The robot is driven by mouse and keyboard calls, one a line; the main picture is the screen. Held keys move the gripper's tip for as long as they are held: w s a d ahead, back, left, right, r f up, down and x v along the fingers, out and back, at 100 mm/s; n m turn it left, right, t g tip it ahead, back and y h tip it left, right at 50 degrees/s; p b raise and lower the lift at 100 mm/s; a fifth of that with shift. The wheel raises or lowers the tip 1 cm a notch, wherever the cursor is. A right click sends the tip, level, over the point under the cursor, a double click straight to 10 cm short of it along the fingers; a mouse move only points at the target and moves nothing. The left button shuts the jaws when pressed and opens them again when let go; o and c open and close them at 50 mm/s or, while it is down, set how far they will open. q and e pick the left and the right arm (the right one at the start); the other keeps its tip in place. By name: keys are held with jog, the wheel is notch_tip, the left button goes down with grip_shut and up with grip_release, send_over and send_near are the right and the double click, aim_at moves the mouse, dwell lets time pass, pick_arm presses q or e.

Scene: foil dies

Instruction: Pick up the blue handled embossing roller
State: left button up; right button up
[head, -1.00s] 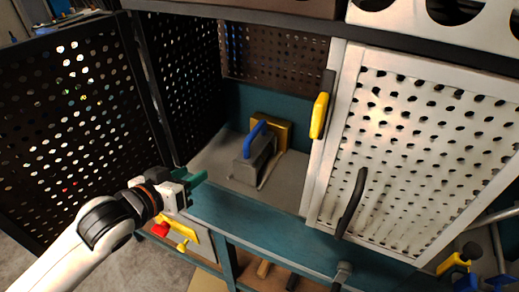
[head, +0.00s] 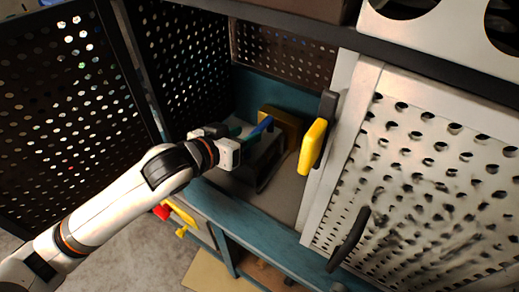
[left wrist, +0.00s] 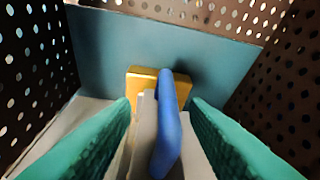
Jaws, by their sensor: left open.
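The embossing roller's blue handle (left wrist: 167,125) stands between the two green fingers of my open left gripper (left wrist: 160,110) in the left wrist view. In the head view the blue handle (head: 262,127) shows just beyond the fingertips of my left gripper (head: 247,133), above the grey body (head: 265,165) of the roller. The gripper partly hides that body. The roller rests on the grey cabinet floor. My right gripper is not in view.
A gold block (head: 285,122) stands behind the roller, near the teal back wall (left wrist: 110,40). A yellow handle (head: 313,146) and a white perforated door (head: 425,165) with a black handle (head: 349,240) are to the right.

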aim_at(254, 131)
pick_arm(q)
jog(key=x, duration=0.2)
jog(key=p+x, duration=0.1)
jog(key=x, duration=0.2)
jog(key=shift+d, duration=0.45)
grip_shut()
dwell(0.9)
jog(key=shift+r, duration=0.15)
